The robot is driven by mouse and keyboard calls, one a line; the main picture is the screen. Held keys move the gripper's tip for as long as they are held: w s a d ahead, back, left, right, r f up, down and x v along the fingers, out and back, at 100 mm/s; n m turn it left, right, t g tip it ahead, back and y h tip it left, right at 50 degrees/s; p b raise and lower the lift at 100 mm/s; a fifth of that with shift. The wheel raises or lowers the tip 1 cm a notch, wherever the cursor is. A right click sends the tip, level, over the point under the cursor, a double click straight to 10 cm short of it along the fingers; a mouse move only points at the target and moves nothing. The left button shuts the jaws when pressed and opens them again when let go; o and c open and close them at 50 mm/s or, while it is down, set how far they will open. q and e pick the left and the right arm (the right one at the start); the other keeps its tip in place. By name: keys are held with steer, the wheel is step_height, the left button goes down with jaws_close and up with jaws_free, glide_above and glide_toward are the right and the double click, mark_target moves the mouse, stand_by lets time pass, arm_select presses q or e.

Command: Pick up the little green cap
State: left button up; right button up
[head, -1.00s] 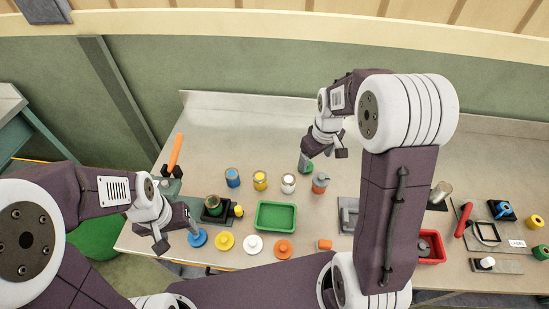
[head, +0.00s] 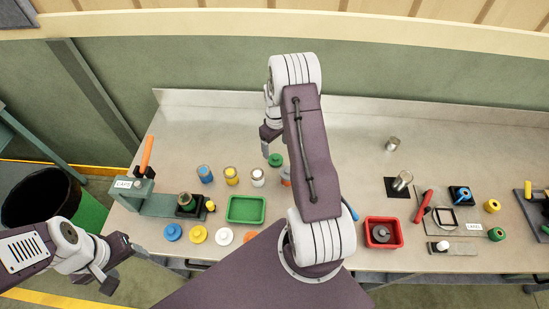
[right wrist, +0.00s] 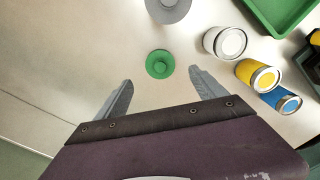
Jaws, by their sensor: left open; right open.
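The little green cap (right wrist: 160,64), a round disc with a raised knob, lies on the table in the right wrist view. It also shows in the head view (head: 275,160), below my right gripper (head: 267,142). In the right wrist view my right gripper (right wrist: 160,76) is open and empty, its fingers spread left and right; the cap shows between and just beyond the fingertips. I cannot tell the height gap. My left gripper (head: 125,268) is open and empty, off the table's front left edge.
White (right wrist: 229,42), yellow (right wrist: 258,75) and blue (right wrist: 283,100) cans stand beside the cap. A grey round top (right wrist: 168,8) is close beyond it. A green tray (head: 246,209) and a red tray (head: 383,232) sit toward the front. The table behind the cap is clear.

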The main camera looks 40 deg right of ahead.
mark_target(276, 157)
steer(key=shift+d+f, duration=0.1)
steer(key=shift+f, duration=0.5)
steer(key=shift+f+p, duration=0.2)
steer(key=shift+p, duration=0.15)
step_height(276, 157, down, 4)
steer(key=shift+s+p, duration=0.1)
steer(key=shift+p, duration=0.85)
steer(key=shift+f, duration=0.4)
steer(key=c, duration=1.4)
